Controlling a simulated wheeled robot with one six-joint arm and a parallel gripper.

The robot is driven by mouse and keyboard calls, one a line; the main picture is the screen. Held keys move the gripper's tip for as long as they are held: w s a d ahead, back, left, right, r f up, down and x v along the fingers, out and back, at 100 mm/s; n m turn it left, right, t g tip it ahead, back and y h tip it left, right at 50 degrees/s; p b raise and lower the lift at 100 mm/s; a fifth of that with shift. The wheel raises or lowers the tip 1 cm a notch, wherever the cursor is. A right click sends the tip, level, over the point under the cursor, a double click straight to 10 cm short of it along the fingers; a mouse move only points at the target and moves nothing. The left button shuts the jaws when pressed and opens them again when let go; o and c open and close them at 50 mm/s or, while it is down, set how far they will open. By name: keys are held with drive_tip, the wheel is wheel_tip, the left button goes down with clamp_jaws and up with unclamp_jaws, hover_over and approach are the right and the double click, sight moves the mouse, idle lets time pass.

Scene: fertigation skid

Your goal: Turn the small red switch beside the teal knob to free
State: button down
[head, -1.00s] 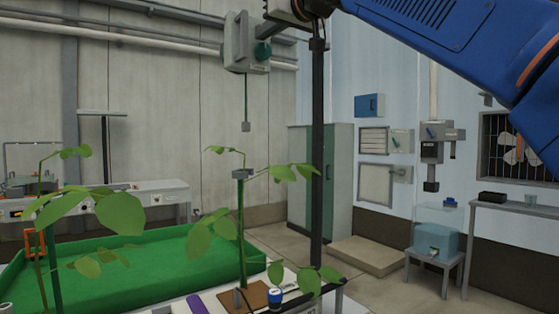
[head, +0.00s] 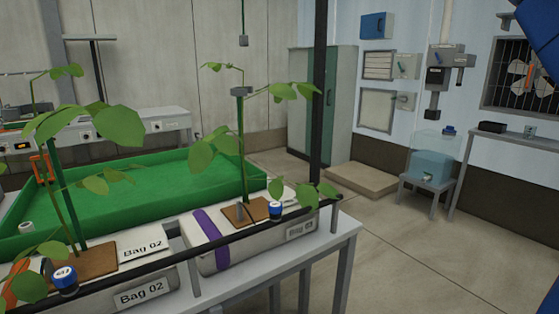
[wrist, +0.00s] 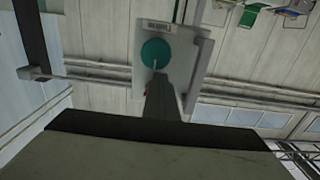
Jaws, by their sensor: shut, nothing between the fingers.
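In the wrist view a pale grey box bears a round teal knob (wrist: 155,53) with a light pointer line, and a printed label above it. A small speck of red, likely the red switch (wrist: 146,92), shows just below the knob at the left edge of my gripper (wrist: 158,78). My gripper is shut and empty, its dark fingers reaching toward the box just below the knob. The fingers hide most of the switch, so its position and whether they touch it cannot be told. The box and my gripper are outside the head view.
A green tray (head: 190,190) and a bench with plants in bags (head: 140,250) stand in front. A black post (head: 318,100) rises near the bench corner. A grey-green cabinet (head: 330,100) stands behind. Floor is open at right (head: 400,255).

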drive_tip(key=shift+w+d, duration=0.4)
drive_tip(key=shift+d, duration=0.25)
idle(0.3)
drive_tip(key=shift+w+d+r, duration=0.15)
drive_tip(key=shift+d, duration=0.15)
idle(0.4)
drive_tip(key=v, duration=0.6)
drive_tip(key=shift+f, duration=0.4)
drive_tip(key=shift+w+d, duration=0.15)
drive_tip(key=x, duration=0.6)
drive_tip(key=shift+r, duration=0.15)
idle(0.7)
